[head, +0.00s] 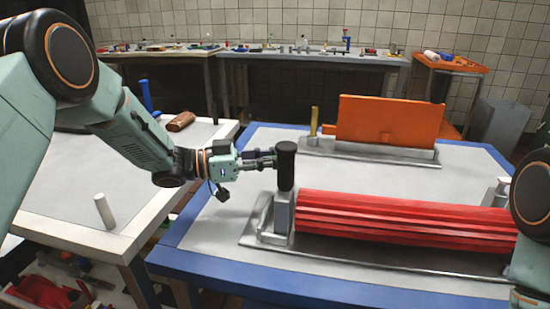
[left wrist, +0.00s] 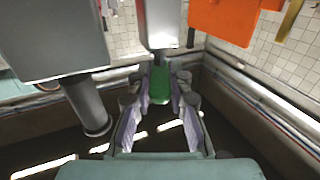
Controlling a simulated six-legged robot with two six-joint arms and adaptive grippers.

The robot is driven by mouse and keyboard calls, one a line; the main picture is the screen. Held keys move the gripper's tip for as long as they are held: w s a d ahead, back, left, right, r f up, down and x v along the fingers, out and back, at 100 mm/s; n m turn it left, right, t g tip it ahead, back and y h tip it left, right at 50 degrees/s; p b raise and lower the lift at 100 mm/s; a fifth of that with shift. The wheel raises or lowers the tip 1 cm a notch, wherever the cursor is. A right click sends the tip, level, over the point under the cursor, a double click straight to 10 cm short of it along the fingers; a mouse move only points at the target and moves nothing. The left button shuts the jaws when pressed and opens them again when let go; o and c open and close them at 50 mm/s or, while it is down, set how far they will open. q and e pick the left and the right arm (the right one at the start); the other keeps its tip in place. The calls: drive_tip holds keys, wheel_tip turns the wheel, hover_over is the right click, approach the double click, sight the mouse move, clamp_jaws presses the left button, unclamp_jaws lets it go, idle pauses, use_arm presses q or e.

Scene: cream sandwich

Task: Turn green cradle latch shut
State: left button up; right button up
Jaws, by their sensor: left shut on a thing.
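A green latch (left wrist: 160,84) shows between the fingertips of my left gripper (left wrist: 159,92) in the left wrist view, and the gripper is shut on it. In the head view my left gripper (head: 262,162) reaches in from the left, at the upper part of a dark upright handle (head: 286,168) at the left end of the near cradle (head: 258,222). No green shows there in the head view. The cradle holds a red ribbed piece (head: 400,222). My right gripper is out of view; only part of its arm shows at the right edge.
Behind the near cradle, an orange panel (head: 388,121) stands in a second metal cradle (head: 370,152) with a yellow upright latch (head: 314,121). A white side table (head: 80,205) stands at left with a pale cylinder (head: 104,211). The blue-edged table (head: 215,262) is clear at its front left.

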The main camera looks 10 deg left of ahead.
use_arm(q)
clamp_jaws()
drive_tip(key=shift+s+d+r+n+t+y+p, duration=0.15)
drive_tip(key=shift+n+t+y+p, duration=0.25)
drive_tip(key=shift+n+t+p, duration=0.45)
drive_tip(key=shift+s+d+n+t+y+p, duration=0.1)
drive_tip(key=shift+s+n+t+y+p, duration=0.15)
drive_tip(key=shift+n+t+y+p, duration=0.6)
drive_tip(key=t, duration=0.1)
drive_tip(key=n+t+y, duration=0.1)
drive_tip(key=shift+s+d+f+t+y, duration=0.2)
drive_tip(key=shift+t+y, duration=0.05)
drive_tip(key=shift+t, duration=0.15)
drive_tip(key=shift+s+d+n+t+y+p, duration=0.1)
drive_tip(key=shift+n+t+y+p, duration=0.2)
drive_tip(key=shift+n+t+y, duration=0.35)
drive_tip(key=shift+s+d+n+t+y+p, duration=0.1)
drive_tip(key=shift+n+t+y+p, duration=0.15)
drive_tip(key=shift+n+t+y, duration=0.4)
drive_tip(key=shift+n+y, duration=0.4)
drive_tip(key=shift+y, duration=0.2)
drive_tip(key=o, duration=0.8)
unclamp_jaws()
drive_tip(key=shift+w, duration=0.1)
